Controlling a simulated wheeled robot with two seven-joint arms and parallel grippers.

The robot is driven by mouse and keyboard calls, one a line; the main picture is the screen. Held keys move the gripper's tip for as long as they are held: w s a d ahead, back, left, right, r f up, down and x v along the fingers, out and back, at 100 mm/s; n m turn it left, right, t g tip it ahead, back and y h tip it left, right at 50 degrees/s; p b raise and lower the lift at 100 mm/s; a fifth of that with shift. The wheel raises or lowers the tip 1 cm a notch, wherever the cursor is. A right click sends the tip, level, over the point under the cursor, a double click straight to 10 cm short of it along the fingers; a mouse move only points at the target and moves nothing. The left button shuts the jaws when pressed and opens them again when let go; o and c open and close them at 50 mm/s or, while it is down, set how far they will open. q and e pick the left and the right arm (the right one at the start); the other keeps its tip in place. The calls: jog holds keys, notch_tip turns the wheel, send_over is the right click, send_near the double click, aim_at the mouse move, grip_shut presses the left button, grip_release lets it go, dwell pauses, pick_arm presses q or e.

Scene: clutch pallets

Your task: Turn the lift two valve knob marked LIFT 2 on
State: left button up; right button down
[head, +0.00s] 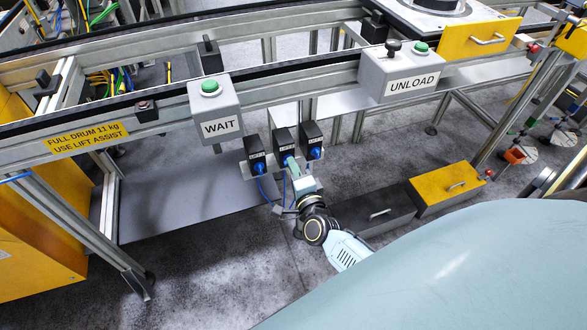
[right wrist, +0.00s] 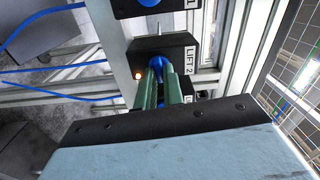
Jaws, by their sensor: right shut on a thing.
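Three black valve boxes with blue knobs hang side by side under the conveyor rail. The middle box (head: 284,138) bears the label LIFT 2 (right wrist: 191,60), readable in the right wrist view. My right gripper (head: 290,163) is at this middle box, its green fingers (right wrist: 160,82) shut on the blue LIFT 2 knob (right wrist: 156,62). The fingers hide most of the knob, so I cannot tell its turn position. My left gripper is not in view.
Neighbouring valve knobs (head: 258,167) (head: 316,153) sit close on both sides. Blue hoses (right wrist: 60,70) run from the boxes. The WAIT box (head: 214,105) and UNLOAD box (head: 398,75), with green buttons, stand on the rail above. A yellow-fronted drawer box (head: 445,188) lies lower right.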

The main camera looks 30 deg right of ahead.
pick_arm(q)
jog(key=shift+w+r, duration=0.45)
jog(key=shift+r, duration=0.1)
pick_arm(e)
jog(key=shift+m, duration=0.7)
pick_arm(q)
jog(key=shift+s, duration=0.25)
